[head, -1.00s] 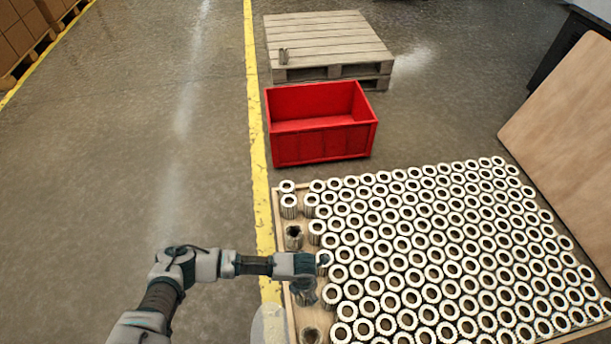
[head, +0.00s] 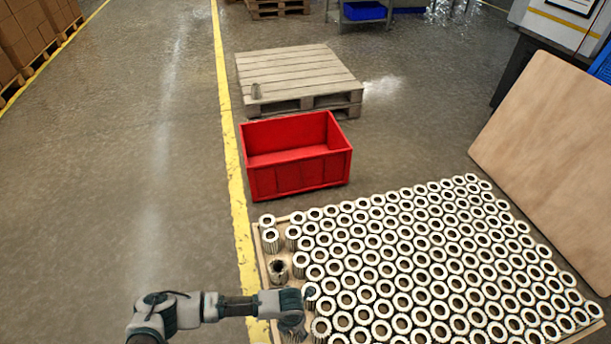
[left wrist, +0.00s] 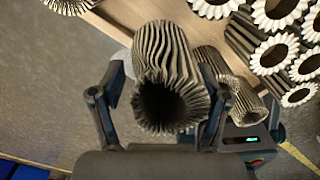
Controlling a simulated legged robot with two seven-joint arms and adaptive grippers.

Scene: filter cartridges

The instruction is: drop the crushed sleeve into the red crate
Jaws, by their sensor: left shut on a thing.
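A grey-brown pleated sleeve (left wrist: 165,75) with an uneven, dented rim stands between the fingers of my left gripper (left wrist: 160,112) in the left wrist view. The gripper is shut on it. In the head view my left gripper (head: 292,308) is at the near left edge of the filter board, and the sleeve is mostly hidden under it. The red crate (head: 300,179) stands on the floor beyond the board, with its visible inside empty. My right gripper is not in view.
Rows of white-rimmed filter cartridges (head: 400,255) fill the board. A dark, misshapen sleeve (head: 277,269) stands in its left column. A wooden panel (head: 560,160) leans at right. The left floor is clear.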

